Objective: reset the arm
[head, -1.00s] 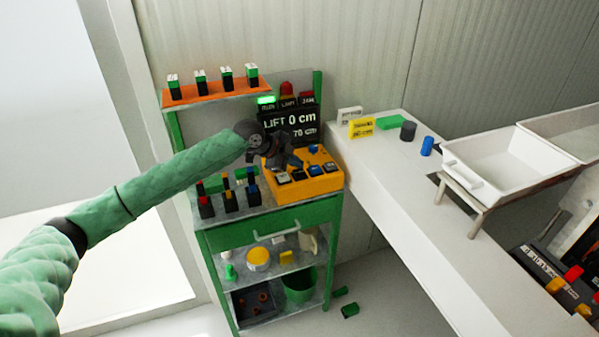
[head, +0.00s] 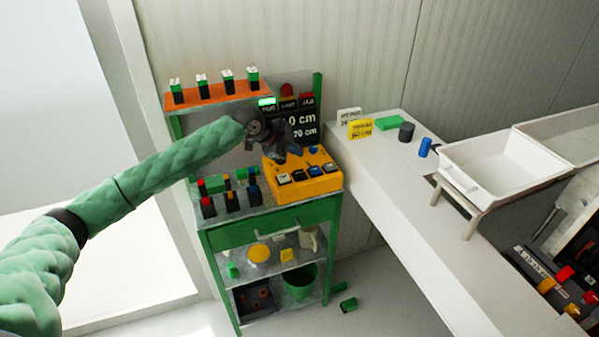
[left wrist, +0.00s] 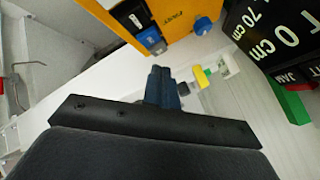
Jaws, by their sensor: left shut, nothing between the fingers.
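My left arm comes in from the left in the head view, sleeved in green. Its dark left gripper (head: 284,150) is in front of the display panel, above the back part of the yellow button box (head: 303,183). In the left wrist view the fingers of this gripper (left wrist: 161,82) are together, with nothing between them. The yellow box with blue, black and white buttons shows above the fingers there, and the black display (left wrist: 270,40) shows at the upper right. The gripper hides part of the display in the head view. My right gripper is not in view.
The green cart (head: 275,225) carries the button box and several small dark blocks with coloured tops. An orange shelf (head: 218,93) with several blocks is above. A white counter (head: 400,200) holds small signs and cylinders, with a white tray (head: 490,168) beside it. Green pieces lie on the floor.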

